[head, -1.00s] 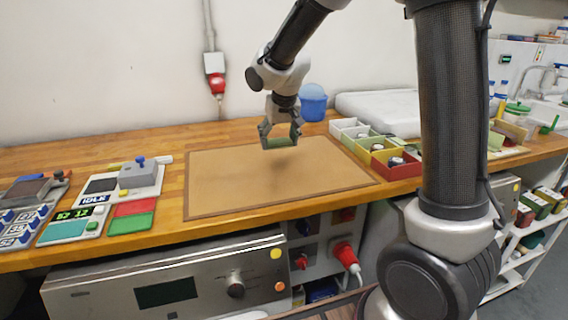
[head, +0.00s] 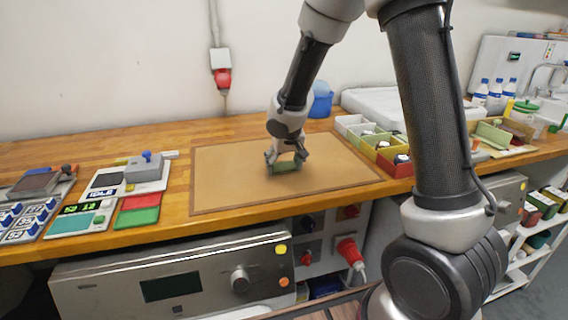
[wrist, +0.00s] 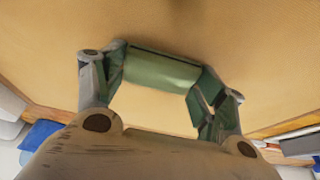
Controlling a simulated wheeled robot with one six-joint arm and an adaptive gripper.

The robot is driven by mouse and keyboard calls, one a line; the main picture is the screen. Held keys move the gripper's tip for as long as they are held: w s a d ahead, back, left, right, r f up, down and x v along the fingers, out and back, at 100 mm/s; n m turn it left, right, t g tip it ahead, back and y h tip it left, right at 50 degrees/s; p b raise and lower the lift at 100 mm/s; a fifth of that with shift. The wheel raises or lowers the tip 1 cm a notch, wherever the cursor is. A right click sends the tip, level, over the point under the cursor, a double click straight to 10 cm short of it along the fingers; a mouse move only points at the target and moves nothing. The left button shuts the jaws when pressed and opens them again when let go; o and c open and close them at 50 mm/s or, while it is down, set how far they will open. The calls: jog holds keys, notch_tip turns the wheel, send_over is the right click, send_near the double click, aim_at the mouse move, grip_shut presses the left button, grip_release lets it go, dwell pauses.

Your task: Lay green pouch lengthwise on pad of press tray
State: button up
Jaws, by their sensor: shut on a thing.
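My gripper (head: 286,163) is shut on the green pouch (head: 287,168), over the middle of the brown mat. In the wrist view the pouch (wrist: 162,69) spans crosswise between the two fingers (wrist: 160,85), gripped at its ends. It is very low over the mat; I cannot tell whether it touches. At the left of the bench is a pale unit with a dark pad, a grey block with a blue knob and an IDLE display (head: 103,195). It looks like the press tray, well left of my gripper.
The brown mat (head: 230,185) is otherwise clear. Red and green plates (head: 137,217) and a unit with a lit display (head: 75,224) lie left. Open coloured boxes (head: 393,160) stand right of the mat. A blue bucket (head: 320,103) stands behind.

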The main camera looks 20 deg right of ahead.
jog(key=shift+f, duration=0.15)
jog(key=o, duration=1.1)
